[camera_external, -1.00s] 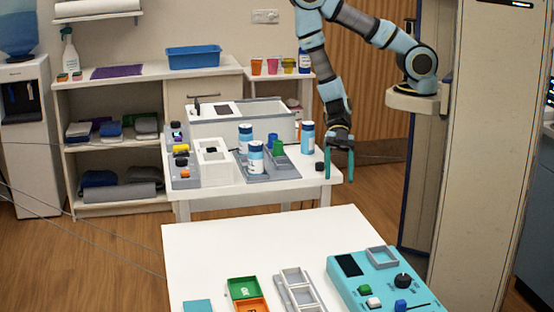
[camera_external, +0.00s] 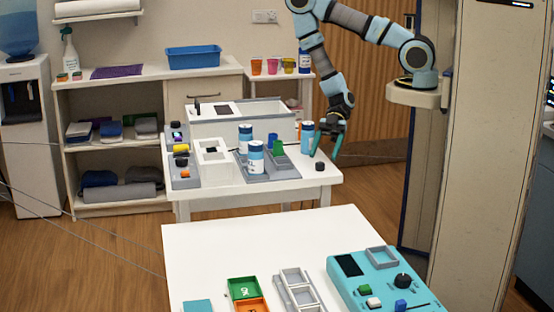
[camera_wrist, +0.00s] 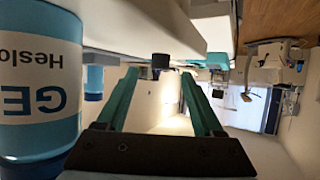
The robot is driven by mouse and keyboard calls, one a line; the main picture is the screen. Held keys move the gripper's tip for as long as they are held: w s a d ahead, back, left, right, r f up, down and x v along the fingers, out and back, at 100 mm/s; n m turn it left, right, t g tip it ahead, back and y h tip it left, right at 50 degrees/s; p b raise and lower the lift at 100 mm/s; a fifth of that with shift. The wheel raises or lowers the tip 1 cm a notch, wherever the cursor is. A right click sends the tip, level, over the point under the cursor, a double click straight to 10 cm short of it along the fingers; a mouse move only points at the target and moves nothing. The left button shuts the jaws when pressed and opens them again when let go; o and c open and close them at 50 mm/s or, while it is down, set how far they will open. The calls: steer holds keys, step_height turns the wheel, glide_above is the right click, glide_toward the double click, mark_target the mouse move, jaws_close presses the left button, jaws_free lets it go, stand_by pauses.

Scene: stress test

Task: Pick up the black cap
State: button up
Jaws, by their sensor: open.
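The small black cap (camera_external: 320,166) stands on the white table (camera_external: 310,180) near its right edge, in front of a blue-and-white bottle (camera_external: 306,142). My gripper (camera_external: 324,152) is open and points down, its teal fingers just above and behind the cap in the external view. In the wrist view my gripper (camera_wrist: 160,78) is open with nothing held between the fingers. A small dark thing, apparently the cap (camera_wrist: 160,62), shows between and beyond the fingertips. Whether the fingers are level with the cap, I cannot tell.
The bottle (camera_wrist: 38,75) looms large, close beside my left finger in the wrist view. More bottles (camera_external: 256,160) and a grey tray (camera_external: 285,172) stand left on the table. A nearer white table (camera_external: 220,240) holds a teal control panel (camera_external: 345,290).

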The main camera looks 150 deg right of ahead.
mark_target(320, 166)
steer(key=b+x, duration=0.1)
steer(key=x, duration=0.2)
steer(key=shift+s+f, duration=0.1)
steer(key=shift+f, duration=0.1)
steer(key=shift+w+a+b, duration=0.1)
steer(key=shift+w+b, duration=0.25)
steer(key=shift+w, duration=0.1)
jaws_close()
